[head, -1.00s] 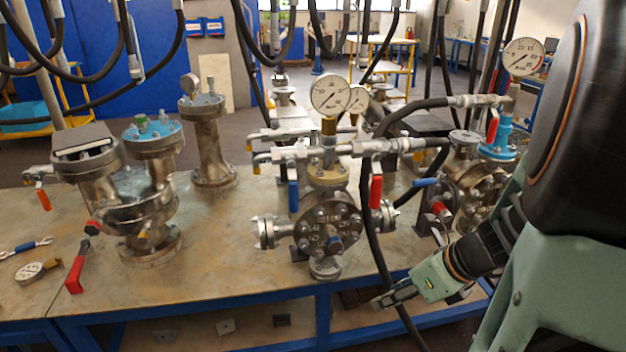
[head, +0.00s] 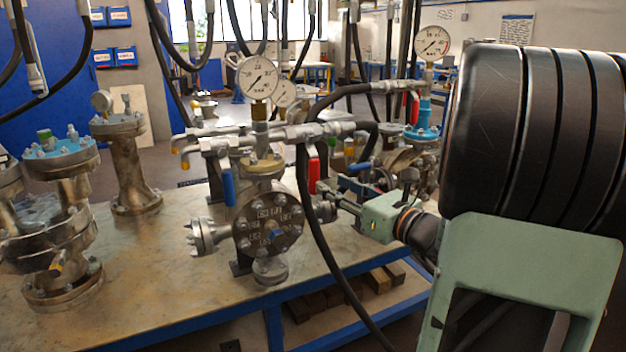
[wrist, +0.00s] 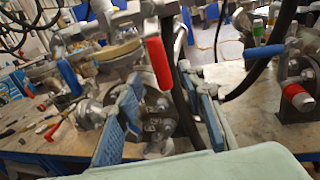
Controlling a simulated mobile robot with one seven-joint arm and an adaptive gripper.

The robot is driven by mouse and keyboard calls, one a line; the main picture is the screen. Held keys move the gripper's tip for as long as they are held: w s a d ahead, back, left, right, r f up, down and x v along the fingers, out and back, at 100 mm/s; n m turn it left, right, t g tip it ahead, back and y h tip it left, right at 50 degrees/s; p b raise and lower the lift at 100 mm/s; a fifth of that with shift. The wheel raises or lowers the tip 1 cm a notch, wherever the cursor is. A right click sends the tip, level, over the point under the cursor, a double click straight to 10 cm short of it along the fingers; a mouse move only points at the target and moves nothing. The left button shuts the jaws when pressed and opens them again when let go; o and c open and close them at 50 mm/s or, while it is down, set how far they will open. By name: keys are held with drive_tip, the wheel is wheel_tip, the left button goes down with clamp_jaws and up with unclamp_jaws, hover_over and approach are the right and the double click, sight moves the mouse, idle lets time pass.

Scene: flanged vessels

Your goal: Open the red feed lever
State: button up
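A red lever (head: 313,175) hangs down from the valve on the hose line, right of the pressure gauge on the middle vessel. In the wrist view it (wrist: 158,63) hangs nearly upright, ahead of my gripper and between the lines of its two fingers. My gripper (head: 343,193) is just right of and slightly below the lever in the head view. In the wrist view its blue-padded fingers (wrist: 167,118) are spread apart with nothing held between them. I cannot tell whether either finger touches the lever.
A blue lever (head: 228,187) hangs left of the red one. A black hose (head: 318,240) runs down close beside my gripper. The flanged vessel (head: 268,228) stands behind on the bench (head: 150,245). Another red lever (head: 413,108) is at the back right.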

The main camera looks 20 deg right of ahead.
sight(317, 178)
drive_tip(key=x, duration=0.8)
drive_tip(key=shift+w, duration=0.1)
clamp_jaws()
